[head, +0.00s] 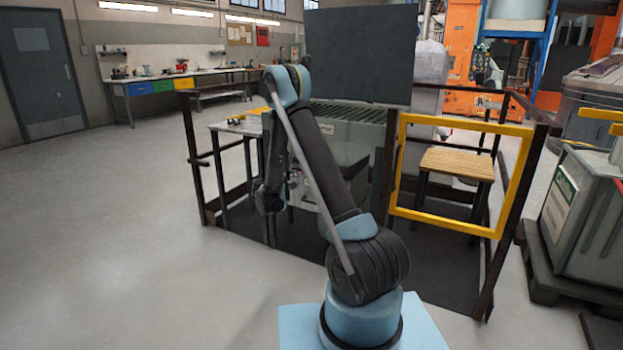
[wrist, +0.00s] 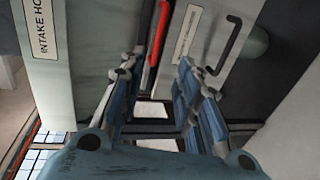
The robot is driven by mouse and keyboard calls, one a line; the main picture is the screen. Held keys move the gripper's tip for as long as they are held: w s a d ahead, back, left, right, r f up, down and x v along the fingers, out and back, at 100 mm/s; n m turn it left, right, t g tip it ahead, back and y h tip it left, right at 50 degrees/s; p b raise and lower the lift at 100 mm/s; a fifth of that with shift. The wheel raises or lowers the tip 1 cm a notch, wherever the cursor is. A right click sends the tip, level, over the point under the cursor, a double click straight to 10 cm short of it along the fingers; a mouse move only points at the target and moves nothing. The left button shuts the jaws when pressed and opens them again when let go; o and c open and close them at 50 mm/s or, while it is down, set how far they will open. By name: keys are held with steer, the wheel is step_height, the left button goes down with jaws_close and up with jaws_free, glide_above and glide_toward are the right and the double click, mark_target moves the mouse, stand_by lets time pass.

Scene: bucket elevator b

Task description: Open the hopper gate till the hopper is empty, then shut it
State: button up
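The intake hopper is a grey-green box with a slatted top (head: 345,118), behind the railing in the head view; my arm hides part of it. In the wrist view its wall carries a label reading "INTAKE HO" (wrist: 42,40), cut off at the edge. A thin red bar (wrist: 157,45), possibly the gate's handle, runs downward between my fingers, closer to the left one. My gripper (wrist: 158,75) is open, with blue-padded fingers apart on both sides of the bar. I cannot tell whether it touches. The gate's position and the hopper's contents are not visible.
A black pull handle (wrist: 228,45) and a second label (wrist: 186,32) sit on a grey panel to the right. Dark railings and a yellow-framed gate (head: 462,119) enclose the hopper. A wooden-topped stool (head: 457,163) stands inside. The floor at left is clear.

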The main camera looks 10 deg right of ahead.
steer(key=x, duration=1.7)
steer(key=shift+w, duration=0.15)
jaws_close()
